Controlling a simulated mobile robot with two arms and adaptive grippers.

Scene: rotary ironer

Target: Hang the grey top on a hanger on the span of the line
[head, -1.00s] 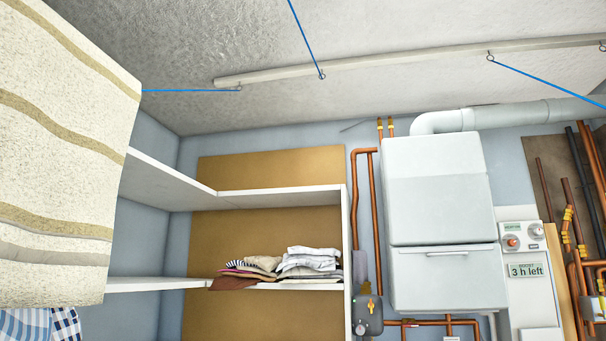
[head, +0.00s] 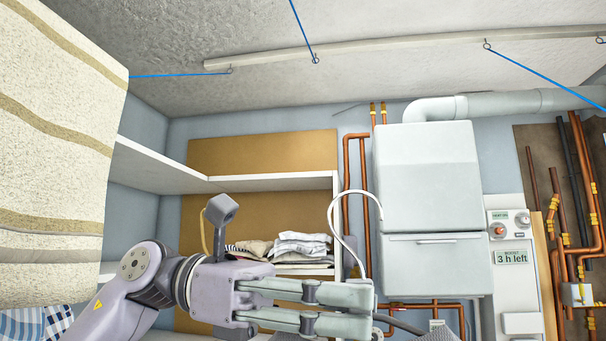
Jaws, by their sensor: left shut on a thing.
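My left gripper (head: 368,312) reaches in from the lower left, its fingers pointing right. It is shut on a hanger (head: 350,195), whose pale hook curves up above the fingertips with its opening facing down. A little of the grey top (head: 438,336) shows at the bottom edge, below and beside the fingers; the rest is out of frame. The blue line (head: 543,76) runs through eyes under the ceiling, with further spans at the upper left and top middle. The hook is well below the line in the picture and apart from it. My right gripper is not in view.
A striped cream cloth (head: 50,150) hangs at the left, with a blue checked cloth (head: 22,322) below it. White shelves (head: 270,183) hold folded clothes (head: 300,245). A white boiler (head: 428,180) and copper pipes (head: 585,180) stand at the right.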

